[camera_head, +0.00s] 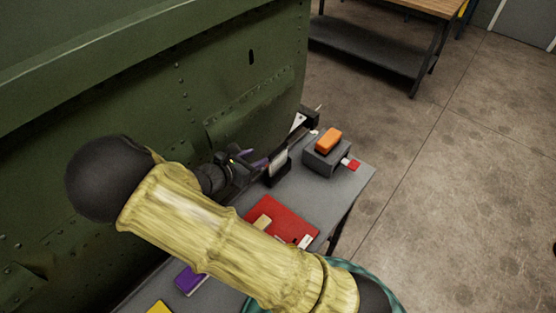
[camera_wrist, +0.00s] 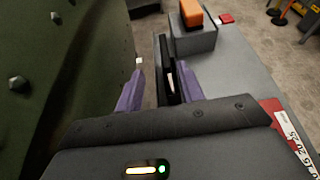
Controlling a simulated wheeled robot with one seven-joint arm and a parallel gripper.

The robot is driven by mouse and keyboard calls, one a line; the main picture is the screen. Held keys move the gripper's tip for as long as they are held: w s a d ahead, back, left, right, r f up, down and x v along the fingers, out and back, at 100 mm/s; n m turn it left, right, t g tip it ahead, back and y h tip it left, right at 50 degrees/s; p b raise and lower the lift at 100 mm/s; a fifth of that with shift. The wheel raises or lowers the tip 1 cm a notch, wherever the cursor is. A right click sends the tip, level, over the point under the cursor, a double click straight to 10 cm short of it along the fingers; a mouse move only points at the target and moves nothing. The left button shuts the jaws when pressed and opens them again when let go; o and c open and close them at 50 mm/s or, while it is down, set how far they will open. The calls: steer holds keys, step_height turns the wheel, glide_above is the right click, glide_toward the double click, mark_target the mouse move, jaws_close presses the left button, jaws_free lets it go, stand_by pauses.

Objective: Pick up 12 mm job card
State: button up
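A whitish card, possibly the job card, stands upright in a black holder (camera_head: 272,178) on the grey bench, in the head view (camera_head: 279,161). No size marking on it is readable. In the wrist view the black holder (camera_wrist: 165,60) rises just beyond and between my fingers, with a thin pale edge in it. My gripper (camera_wrist: 160,76) has two purple fingers set apart, with no object clearly held. In the head view my gripper (camera_head: 248,159) is just left of the card, partly hidden by my wrist.
A grey block (camera_head: 325,157) with an orange piece (camera_head: 328,140) on top stands to the right, a red tab (camera_head: 352,164) beside it. A green riveted fuselage wall (camera_head: 230,65) rises close on the left.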

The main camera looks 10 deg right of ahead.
mark_target(276, 151)
steer(key=x, duration=0.5)
steer(key=shift+w+d+f+p, duration=0.1)
steer(key=shift+d+p, duration=0.1)
steer(key=shift+p, duration=0.15)
steer(key=p+x, duration=0.1)
steer(key=x, duration=0.3)
steer(key=shift+s+d+f+p, duration=0.15)
steer(key=shift+s+d+p, duration=0.05)
steer(key=shift+d+p, duration=0.15)
steer(key=shift+w+d+f, duration=0.25)
steer(key=shift+d, duration=0.05)
jaws_close()
